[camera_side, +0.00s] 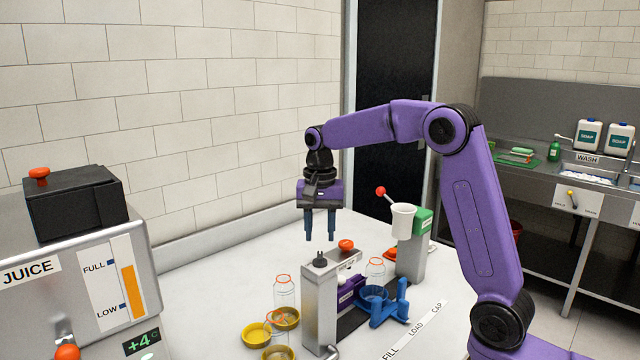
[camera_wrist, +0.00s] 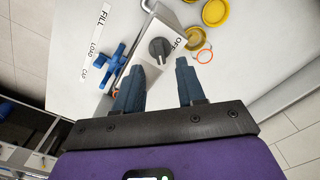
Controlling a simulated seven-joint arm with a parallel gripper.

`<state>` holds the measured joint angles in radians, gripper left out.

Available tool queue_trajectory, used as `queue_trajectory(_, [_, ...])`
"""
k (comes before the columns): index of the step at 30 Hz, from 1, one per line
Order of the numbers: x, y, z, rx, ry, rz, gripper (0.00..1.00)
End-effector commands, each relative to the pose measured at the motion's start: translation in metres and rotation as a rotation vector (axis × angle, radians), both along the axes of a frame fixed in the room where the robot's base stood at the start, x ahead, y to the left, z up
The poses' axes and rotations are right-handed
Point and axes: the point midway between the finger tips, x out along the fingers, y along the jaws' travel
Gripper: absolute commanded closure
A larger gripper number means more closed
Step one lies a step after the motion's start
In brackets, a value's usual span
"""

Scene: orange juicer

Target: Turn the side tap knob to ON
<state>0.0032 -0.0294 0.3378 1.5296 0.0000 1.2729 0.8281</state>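The tap knob (camera_side: 320,259) is a small dark knob on top of the steel tap housing (camera_side: 319,300). In the wrist view the knob (camera_wrist: 160,48) is round with a raised grip, and an OFF label (camera_wrist: 178,42) is beside it; no ON label is readable. My gripper (camera_side: 320,238) points straight down above the knob with a small gap, touching nothing. Its two fingers are apart and empty. In the wrist view the knob appears just beyond and between the fingertips (camera_wrist: 160,68).
A clear bottle (camera_side: 375,272) stands in a blue holder (camera_side: 388,305) right of the housing. A green-and-white press with a red-balled lever (camera_side: 412,235) stands behind right. The juice machine (camera_side: 75,270) is at left.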

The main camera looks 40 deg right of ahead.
Motion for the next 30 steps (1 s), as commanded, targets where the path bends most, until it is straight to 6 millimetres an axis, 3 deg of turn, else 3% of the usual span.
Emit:
queue_trajectory(6, [0.000, 0.000, 0.048, 0.000, -0.004, 0.001, 0.61])
queue_trajectory(15, [0.000, 0.000, 0.097, 0.000, -0.004, 0.000, 0.61])
queue_trajectory(22, [0.000, 0.000, 0.118, 0.000, -0.001, -0.001, 0.61])
queue_trajectory(30, [-0.001, 0.000, 0.126, 0.001, -0.001, -0.001, 0.61])
